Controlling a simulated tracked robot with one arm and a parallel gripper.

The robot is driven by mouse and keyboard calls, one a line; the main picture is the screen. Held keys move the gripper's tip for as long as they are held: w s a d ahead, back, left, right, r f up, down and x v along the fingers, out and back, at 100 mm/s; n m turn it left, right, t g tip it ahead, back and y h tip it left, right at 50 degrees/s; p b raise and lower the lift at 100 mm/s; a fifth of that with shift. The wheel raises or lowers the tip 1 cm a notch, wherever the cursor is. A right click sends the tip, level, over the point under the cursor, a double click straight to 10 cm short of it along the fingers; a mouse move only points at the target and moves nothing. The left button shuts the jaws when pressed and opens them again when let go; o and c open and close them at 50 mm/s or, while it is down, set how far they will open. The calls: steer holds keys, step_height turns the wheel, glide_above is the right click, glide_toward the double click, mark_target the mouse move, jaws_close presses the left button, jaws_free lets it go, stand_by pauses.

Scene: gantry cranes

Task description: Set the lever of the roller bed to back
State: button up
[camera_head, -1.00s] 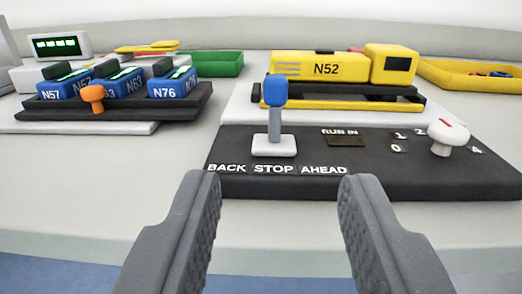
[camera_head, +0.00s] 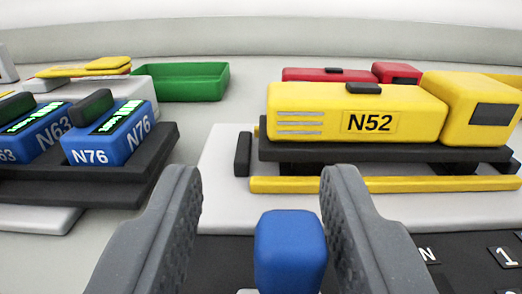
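The lever's blue knob (camera_head: 290,250) is at the bottom middle of the view, between the two fingers of my gripper (camera_head: 262,205). My gripper is open, with a gap on each side of the knob; the gap to the right finger looks smaller. The lever's stem and the BACK, STOP and AHEAD labels are hidden below the knob or out of view, so its setting cannot be read now. The dark control panel (camera_head: 398,245) shows in part at the lower right.
A yellow machine marked N52 (camera_head: 345,112) stands behind the panel on a pale plate. Blue units, one marked N76 (camera_head: 112,135), sit on a dark tray at the left. A green tray (camera_head: 180,82) and a red machine (camera_head: 330,74) are farther back.

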steer(key=shift+d, duration=0.25)
steer(key=shift+d, duration=0.15)
jaws_close()
steer(key=a+n+b, duration=0.1)
steer(key=n+b, duration=0.2)
steer(key=shift+a+f, duration=0.35)
steer(key=shift+a+n+b, duration=0.25)
steer(key=shift+n+b, duration=0.5)
steer(key=shift+n, duration=0.35)
jaws_free()
steer(key=shift+s+r, duration=0.1)
